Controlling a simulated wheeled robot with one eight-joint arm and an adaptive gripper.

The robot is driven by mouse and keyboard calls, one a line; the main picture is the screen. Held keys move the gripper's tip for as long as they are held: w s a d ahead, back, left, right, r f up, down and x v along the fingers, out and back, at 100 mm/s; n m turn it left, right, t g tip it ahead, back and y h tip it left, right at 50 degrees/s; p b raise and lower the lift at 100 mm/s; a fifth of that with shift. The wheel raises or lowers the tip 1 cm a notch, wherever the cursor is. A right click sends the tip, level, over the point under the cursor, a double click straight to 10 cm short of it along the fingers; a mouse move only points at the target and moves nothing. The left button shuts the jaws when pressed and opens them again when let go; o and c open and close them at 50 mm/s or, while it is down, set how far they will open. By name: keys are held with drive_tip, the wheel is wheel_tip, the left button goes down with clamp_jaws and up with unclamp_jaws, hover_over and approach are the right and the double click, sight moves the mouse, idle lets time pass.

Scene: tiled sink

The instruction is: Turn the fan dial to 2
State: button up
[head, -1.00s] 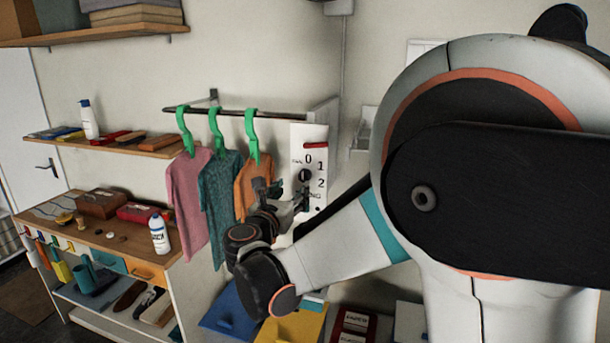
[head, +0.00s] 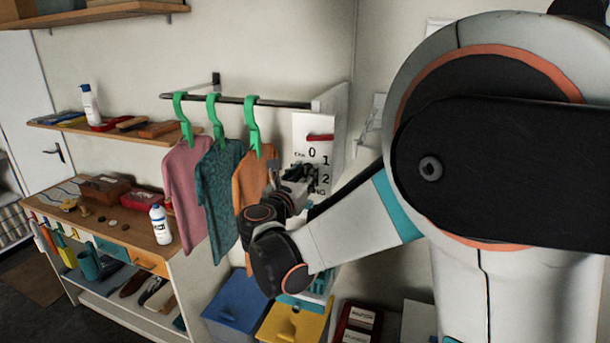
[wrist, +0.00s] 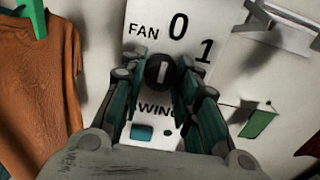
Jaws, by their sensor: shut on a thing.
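The white fan panel (head: 301,127) hangs at the right end of the clothes rail and also shows in the wrist view (wrist: 145,15). It carries the marks FAN, 0, 1 and 2, with a red piece near its top in the head view. The round black dial (wrist: 160,69) has a pale line on its face, which looks nearly upright in the wrist view. My gripper (wrist: 163,75) is shut on the dial, one finger on each side. In the head view my gripper (head: 298,179) covers the dial. The 2 is hidden in the wrist view.
An orange shirt (head: 250,180) hangs close to the left of my gripper, with a teal and a pink shirt beyond it. A blue box (head: 236,300) and a yellow box (head: 290,325) stand below. A white bottle (head: 160,226) stands on the cabinet.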

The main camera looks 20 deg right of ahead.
drive_tip(key=shift+m, duration=0.3)
drive_tip(key=m+b, duration=0.1)
drive_tip(key=m, duration=0.5)
drive_tip(key=shift+b, duration=0.3)
drive_tip(key=shift+f+m+b, duration=0.1)
drive_tip(key=shift+m+b, duration=0.85)
drive_tip(key=shift+m, duration=7.75)
drive_tip(key=shift+s, duration=0.1)
drive_tip(key=o, duration=1.1)
